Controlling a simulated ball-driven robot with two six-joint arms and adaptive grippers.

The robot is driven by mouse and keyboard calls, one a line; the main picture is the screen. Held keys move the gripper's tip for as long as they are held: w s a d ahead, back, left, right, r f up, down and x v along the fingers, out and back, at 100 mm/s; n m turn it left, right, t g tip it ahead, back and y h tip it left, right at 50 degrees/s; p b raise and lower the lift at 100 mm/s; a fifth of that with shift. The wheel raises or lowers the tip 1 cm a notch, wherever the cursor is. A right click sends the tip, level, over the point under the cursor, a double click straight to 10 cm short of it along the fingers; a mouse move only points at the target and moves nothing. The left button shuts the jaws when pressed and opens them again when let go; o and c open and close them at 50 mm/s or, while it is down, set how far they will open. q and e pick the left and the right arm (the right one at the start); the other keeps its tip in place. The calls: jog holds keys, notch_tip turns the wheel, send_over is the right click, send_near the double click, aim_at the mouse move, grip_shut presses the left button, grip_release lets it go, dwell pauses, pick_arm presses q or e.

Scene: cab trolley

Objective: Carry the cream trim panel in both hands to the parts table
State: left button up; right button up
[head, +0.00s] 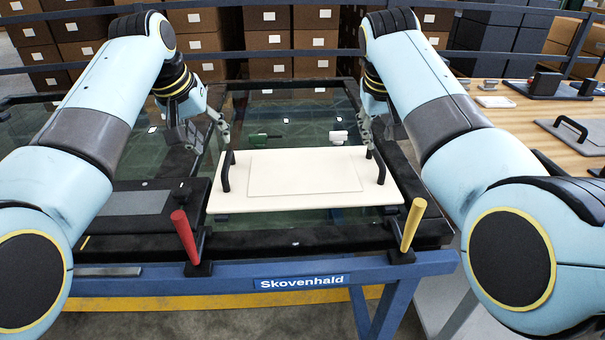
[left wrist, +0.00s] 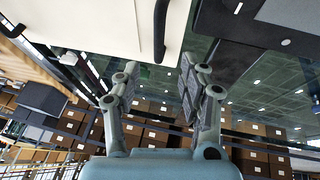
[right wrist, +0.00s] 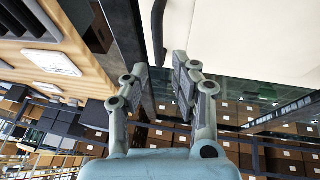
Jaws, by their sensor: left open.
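The cream trim panel (head: 290,203) lies flat on the glass-topped blue fixture in the middle of the head view. It has a black left handle (head: 226,172) and a black right handle (head: 378,165). My left gripper (head: 222,135) is open and empty just beyond the left handle; the handle's end (left wrist: 159,52) lies close to its fingertips. My right gripper (head: 372,142) is open close to the right handle, which shows near its fingertips in the right wrist view (right wrist: 158,35). The wooden table (head: 535,122) on the right appears to be the parts table.
A red lever (head: 184,234) and a yellow lever (head: 412,226) stand at the fixture's front edge. A grey panel with a handle (head: 588,136) and other parts lie on the wooden table. Stacked brown boxes (head: 268,40) stand behind a blue rail at the back.

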aim_at(226, 159)
pick_arm(q)
jog(key=x, duration=0.9)
jog(key=shift+d+f, duration=0.2)
pick_arm(e)
jog(key=x, duration=0.9)
jog(key=shift+d+f, duration=0.2)
pick_arm(q)
jog(key=c, duration=0.6)
pick_arm(e)
grip_shut()
pick_arm(q)
grip_shut()
jog(key=shift+r, duration=0.1)
pick_arm(e)
jog(key=shift+w+r, duration=0.1)
